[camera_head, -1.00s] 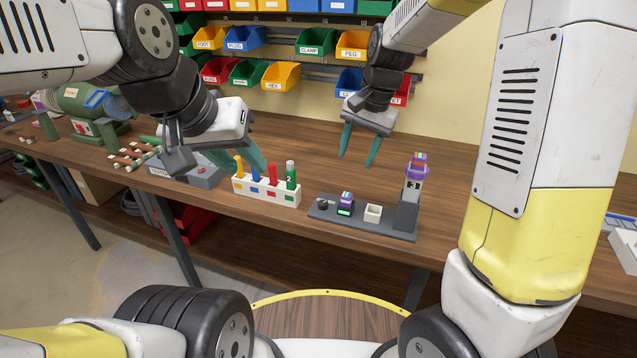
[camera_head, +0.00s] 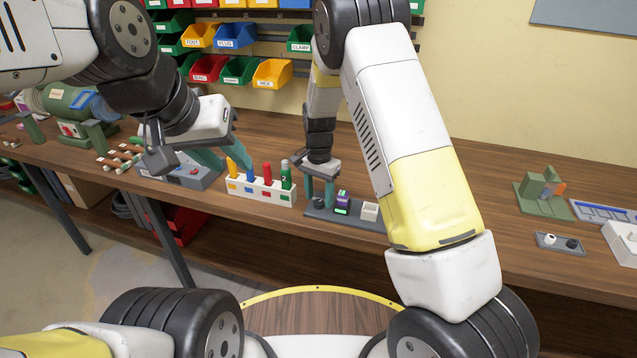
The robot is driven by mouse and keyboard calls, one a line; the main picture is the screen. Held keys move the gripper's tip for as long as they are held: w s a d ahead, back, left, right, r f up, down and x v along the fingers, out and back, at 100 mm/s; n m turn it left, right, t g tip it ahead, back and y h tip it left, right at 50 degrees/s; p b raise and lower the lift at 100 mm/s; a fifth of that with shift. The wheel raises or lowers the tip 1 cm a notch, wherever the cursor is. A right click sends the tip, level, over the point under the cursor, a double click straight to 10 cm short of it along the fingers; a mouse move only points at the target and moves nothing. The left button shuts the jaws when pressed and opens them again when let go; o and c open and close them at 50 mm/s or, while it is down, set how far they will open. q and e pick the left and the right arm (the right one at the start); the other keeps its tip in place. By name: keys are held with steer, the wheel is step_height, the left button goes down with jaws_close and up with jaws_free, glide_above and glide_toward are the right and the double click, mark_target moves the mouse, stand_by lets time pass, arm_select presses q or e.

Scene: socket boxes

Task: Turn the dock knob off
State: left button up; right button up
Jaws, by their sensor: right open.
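The dock (camera_head: 349,221) is a dark grey base on the wooden table. Its black knob (camera_head: 319,202) is at its left end. A purple block (camera_head: 343,198) with a lit green face sits beside the knob, and an empty white socket (camera_head: 370,211) is to its right. My right gripper (camera_head: 319,200) points down over the knob, open, with one teal finger on each side; whether they touch it is unclear. The dock's right end is hidden behind my right arm.
A white rack (camera_head: 262,193) with several coloured pegs stands just left of the dock. A grey box (camera_head: 190,175) is further left. Colored bins (camera_head: 236,36) hang on the back wall. A green fixture (camera_head: 540,195) and a small grey tray (camera_head: 560,243) are at right.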

steer(key=shift+f, duration=0.6)
steer(key=shift+c, duration=0.2)
jaws_close()
steer(key=shift+n, duration=0.4)
steer(key=n, duration=0.5)
steer(key=shift+r, duration=0.1)
steer(key=n, duration=0.6)
